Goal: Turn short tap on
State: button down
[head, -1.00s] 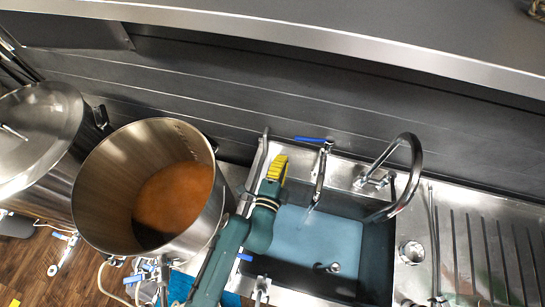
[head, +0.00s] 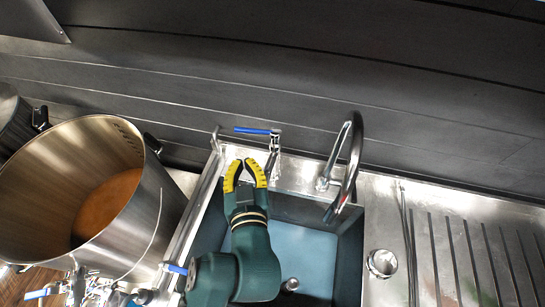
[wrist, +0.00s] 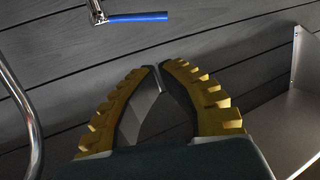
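The short tap (head: 274,152) stands at the back rim of the sink, with a blue lever (head: 256,131) pointing left along the wall. In the wrist view the blue lever (wrist: 138,17) is at the top, beyond my fingertips and a little left of them. My gripper (head: 244,163) has yellow-backed fingers and is over the back left of the sink, in front of the lever and apart from it. The fingers lean toward each other with a narrow gap between the tips, and nothing is between them. I cannot tell whether water runs.
A tall curved chrome faucet (head: 354,150) stands right of the short tap. A large open steel kettle (head: 165,200) is at the left. The sink (head: 349,240) holds a blue-grey panel, and a ribbed drainboard (head: 460,240) lies to its right. The dark wall is close behind.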

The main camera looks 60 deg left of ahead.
jog(key=w+d+f+p+x, duration=0.1)
jog(key=f+x, duration=0.1)
jog(key=x, duration=1.2)
jog(key=shift+p, duration=0.35)
jog(key=shift+a+f, duration=0.1)
jog(key=shift+a, duration=0.05)
jog(key=shift+b+x, duration=0.5)
jog(key=shift+x, duration=0.35)
jog(key=shift+s, duration=0.1)
send_near(246, 130)
jog(key=s+d, duration=0.1)
jog(key=s+d+r, duration=0.1)
jog(key=s+d, duration=0.1)
jog(key=shift+s+r, duration=0.25)
jog(key=shift+s, duration=0.05)
